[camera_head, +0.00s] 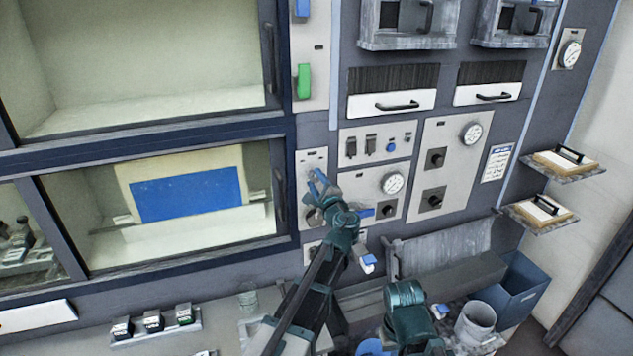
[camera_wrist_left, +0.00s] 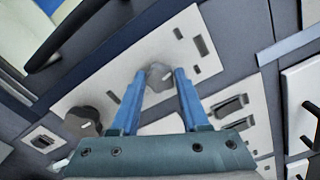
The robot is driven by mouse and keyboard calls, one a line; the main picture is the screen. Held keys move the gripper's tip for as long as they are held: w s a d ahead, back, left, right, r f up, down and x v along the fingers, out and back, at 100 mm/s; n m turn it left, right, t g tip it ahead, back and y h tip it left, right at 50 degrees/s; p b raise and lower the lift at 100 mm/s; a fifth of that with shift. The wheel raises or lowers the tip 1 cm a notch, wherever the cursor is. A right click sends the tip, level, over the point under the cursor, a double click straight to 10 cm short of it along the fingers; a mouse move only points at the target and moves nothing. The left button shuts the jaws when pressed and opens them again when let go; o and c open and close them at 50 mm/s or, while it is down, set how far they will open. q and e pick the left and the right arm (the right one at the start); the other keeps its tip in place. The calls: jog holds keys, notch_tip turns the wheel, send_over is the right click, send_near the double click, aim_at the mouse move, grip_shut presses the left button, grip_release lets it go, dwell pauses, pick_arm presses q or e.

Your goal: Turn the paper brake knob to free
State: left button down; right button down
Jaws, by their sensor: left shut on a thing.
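A narrow pale panel (camera_head: 313,157) stands on the wall right of the glass-fronted cabinet. My left gripper (camera_head: 317,181) reaches up to it with its blue fingers. In the left wrist view the gripper (camera_wrist_left: 160,78) is shut on a small grey knob (camera_wrist_left: 158,71) with a pale pointer mark, one finger on each side. In the head view the fingers hide this knob. A larger dark knob (camera_wrist_left: 82,122) sits on the same panel, clear of the fingers. The labels are too small to read. My right arm shows at the bottom of the head view, but no right fingertips can be made out.
Right of the panel are a switch panel (camera_head: 377,144), a gauge (camera_head: 392,183) and several dark knobs. A cabinet handle (camera_head: 280,193) stands close to the left.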

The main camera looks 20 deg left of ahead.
pick_arm(q)
jog(key=n, duration=0.3)
jog(key=shift+f+n, duration=0.1)
jog(key=shift+n, duration=0.2)
jog(key=shift+f+n, duration=0.1)
jog(key=shift+n, duration=1.6)
jog(key=shift+s, duration=0.1)
jog(key=shift+c, duration=2)
grip_release()
jog(key=v, duration=1.3)
jog(key=shift+s+d, duration=0.3)
